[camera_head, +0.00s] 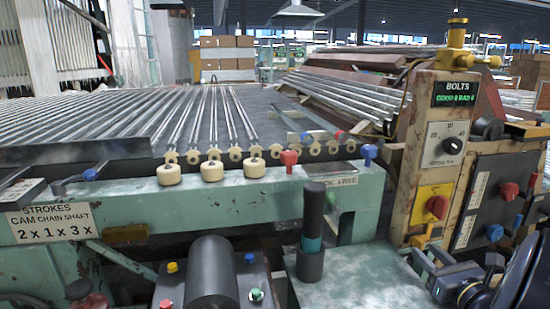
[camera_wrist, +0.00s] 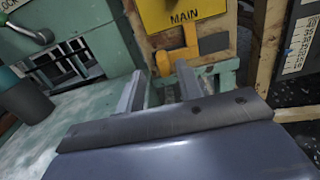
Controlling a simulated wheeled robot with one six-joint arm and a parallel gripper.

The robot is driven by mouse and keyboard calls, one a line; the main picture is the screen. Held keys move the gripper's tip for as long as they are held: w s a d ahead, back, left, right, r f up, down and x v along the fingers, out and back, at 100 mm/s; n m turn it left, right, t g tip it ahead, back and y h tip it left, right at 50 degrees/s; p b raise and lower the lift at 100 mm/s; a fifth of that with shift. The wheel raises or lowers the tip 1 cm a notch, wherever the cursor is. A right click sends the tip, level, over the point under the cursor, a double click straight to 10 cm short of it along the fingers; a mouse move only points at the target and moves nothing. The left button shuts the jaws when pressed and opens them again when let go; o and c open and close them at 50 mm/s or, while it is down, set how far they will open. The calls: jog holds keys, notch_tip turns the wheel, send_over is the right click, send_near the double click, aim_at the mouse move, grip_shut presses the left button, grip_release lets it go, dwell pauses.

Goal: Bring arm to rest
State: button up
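My gripper (camera_head: 425,258) is at the lower right of the head view, above the green bench top (camera_head: 360,280) and in front of the foot of the worn control column (camera_head: 422,130). In the wrist view my gripper (camera_wrist: 160,88) shows two grey fingers standing apart with nothing between them. They point toward the yellow "MAIN" plate (camera_wrist: 180,12) and the orange-yellow lever (camera_wrist: 178,52) below it. I cannot tell how far the fingertips are from the column. Part of my dark arm shows at the right edge of the head view.
A dark cylinder in a holder (camera_head: 310,262) stands left of my gripper. A black panel with red and blue knobs (camera_head: 490,205) is at the right. The green machine frame (camera_head: 240,205) carries cream rollers (camera_head: 212,170) and a red knob (camera_head: 289,160). Glass tubes (camera_head: 200,120) lie behind.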

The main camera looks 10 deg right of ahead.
aim_at(423, 246)
jog(key=w, duration=0.2)
jog(key=shift+w+a, duration=0.15)
jog(key=shift+w, duration=0.2)
jog(key=shift+w+d, duration=0.2)
jog(key=shift+d, duration=0.65)
jog(key=shift+r, duration=0.1)
